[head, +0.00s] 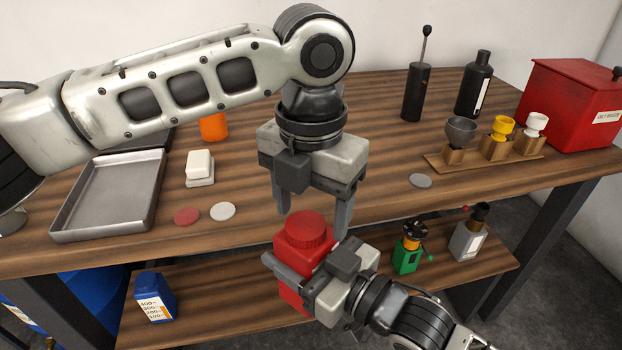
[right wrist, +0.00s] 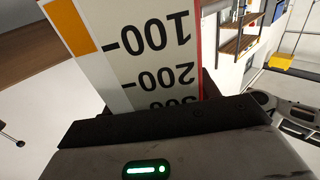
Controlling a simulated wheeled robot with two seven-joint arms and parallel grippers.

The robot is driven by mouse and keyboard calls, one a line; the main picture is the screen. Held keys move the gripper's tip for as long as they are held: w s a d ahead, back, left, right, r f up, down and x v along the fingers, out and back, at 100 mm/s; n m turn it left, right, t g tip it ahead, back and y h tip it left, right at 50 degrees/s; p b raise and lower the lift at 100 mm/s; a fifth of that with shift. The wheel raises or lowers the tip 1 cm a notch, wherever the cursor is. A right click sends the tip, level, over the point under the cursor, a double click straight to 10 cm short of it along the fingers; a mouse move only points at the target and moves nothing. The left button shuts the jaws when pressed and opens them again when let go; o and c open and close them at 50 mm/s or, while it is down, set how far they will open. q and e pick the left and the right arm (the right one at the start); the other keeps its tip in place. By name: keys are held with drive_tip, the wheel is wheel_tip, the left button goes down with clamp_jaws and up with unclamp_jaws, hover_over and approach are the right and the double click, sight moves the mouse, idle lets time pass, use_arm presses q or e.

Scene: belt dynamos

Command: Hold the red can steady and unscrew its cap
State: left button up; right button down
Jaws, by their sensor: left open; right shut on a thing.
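The red can (head: 290,286) is upright in front of the table's front edge, with its ribbed red cap (head: 305,231) on top. My right gripper (head: 300,272) is shut on the can's body from the lower right. In the right wrist view the can's white label (right wrist: 155,50) with black numbers fills the space at the jaws. My left gripper (head: 313,215) points down with its fingers open, one on each side of the cap. I cannot tell whether the fingers touch the cap.
A metal tray (head: 110,195), a white block (head: 200,166) and several flat discs lie on the table. A wooden stand (head: 485,160) with cups and a red box (head: 572,105) are at the right. The lower shelf (head: 215,310) holds a blue can (head: 154,295), a green one (head: 406,257) and a grey one (head: 467,240).

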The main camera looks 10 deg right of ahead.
use_arm(q)
drive_tip(key=shift+f, duration=0.6)
